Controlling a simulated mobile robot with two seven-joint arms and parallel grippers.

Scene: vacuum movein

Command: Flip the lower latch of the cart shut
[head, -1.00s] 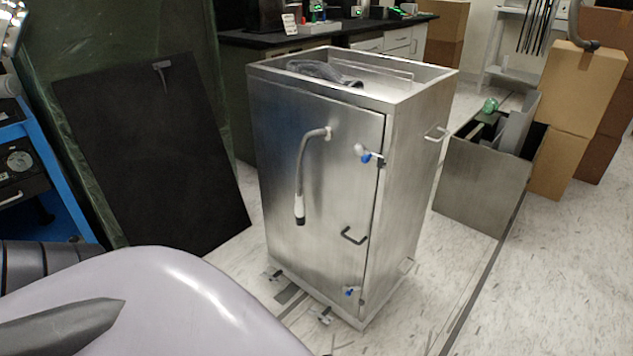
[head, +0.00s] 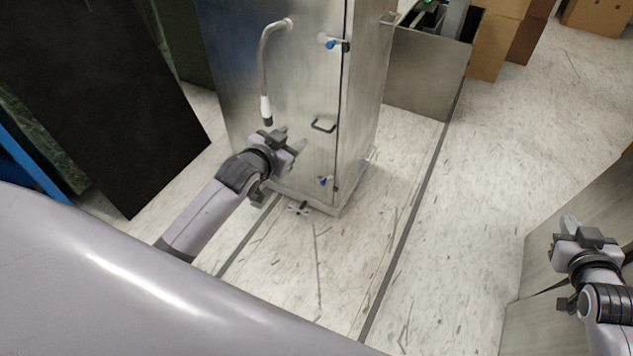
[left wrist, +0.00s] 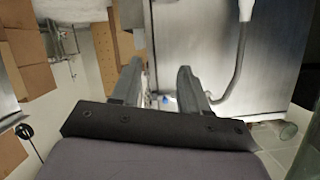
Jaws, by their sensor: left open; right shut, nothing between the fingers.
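The metal cart (head: 301,80) stands upright ahead of me with its door (head: 234,60) facing me. The lower latch (head: 325,182), with a blue part, sits low at the door's right edge. The upper latch (head: 331,44), also blue, sits higher on the same edge. My left gripper (head: 294,147) is open and empty, in front of the door, above and left of the lower latch and apart from it. In the left wrist view its two fingers (left wrist: 156,84) are spread, with a small blue spot between them. My right gripper (head: 567,226) is shut and empty at the far right, away from the cart.
A dark panel (head: 90,100) leans at left. Cardboard boxes (head: 497,45) and a metal bin (head: 428,75) stand behind right.

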